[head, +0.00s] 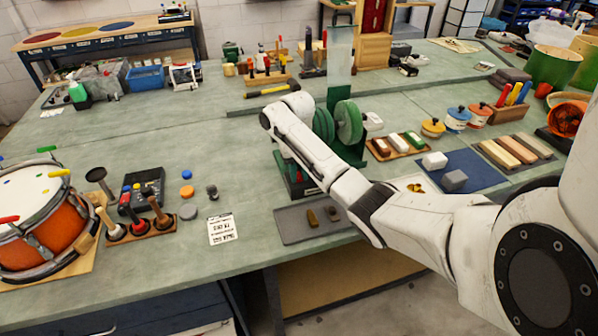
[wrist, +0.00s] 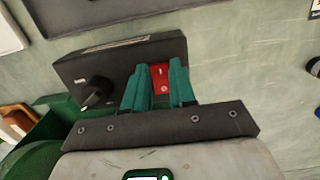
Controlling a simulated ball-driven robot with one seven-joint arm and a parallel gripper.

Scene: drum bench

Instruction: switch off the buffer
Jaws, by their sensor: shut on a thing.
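The buffer shows in the head view with its green wheels (head: 349,122) behind my arm, which covers part of it. In the wrist view its dark control box (wrist: 100,65) carries a black round knob (wrist: 97,91) and a red switch (wrist: 160,76). The teal fingers of my gripper (wrist: 157,84) sit on either side of the red switch, shut on it. The fingertips and part of the switch overlap in the view, so the switch's position cannot be told. My gripper's fingers cannot be made out in the head view.
A grey tray (head: 290,234) with small brown pieces lies in front of the buffer. A printed card (head: 222,229) is left of it. A rack of coloured blocks (head: 380,155) and a blue mat (head: 485,181) are to the right. An orange drum (head: 45,245) stands far left.

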